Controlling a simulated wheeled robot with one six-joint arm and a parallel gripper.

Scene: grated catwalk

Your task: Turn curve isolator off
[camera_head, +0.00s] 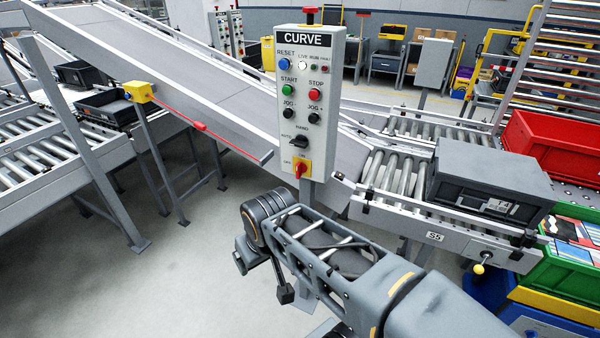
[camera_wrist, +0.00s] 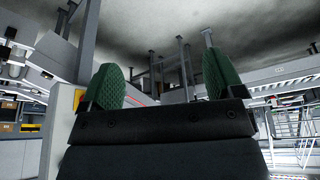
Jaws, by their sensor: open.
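The curve isolator (camera_head: 301,169) is a red rotary knob on a yellow plate. It sits at the bottom of the grey control box labelled CURVE (camera_head: 303,100). The knob looks roughly upright, with small ON and OFF marks near it too small to read surely. My gripper (camera_wrist: 163,85) shows in the wrist view with two green ridged fingers spread apart and nothing held between them. In the head view my arm ends below the box, apart from the knob, and the fingers are not clear. A yellow patch on a pale upright face (camera_wrist: 78,97) lies left of the fingers.
A sloping conveyor (camera_head: 190,75) runs behind the box. A roller conveyor with a grey tote (camera_head: 490,175) stands to the right, near red (camera_head: 555,145) and green crates. A yellow switch box with a red cord (camera_head: 200,127) is at left. The floor at lower left is clear.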

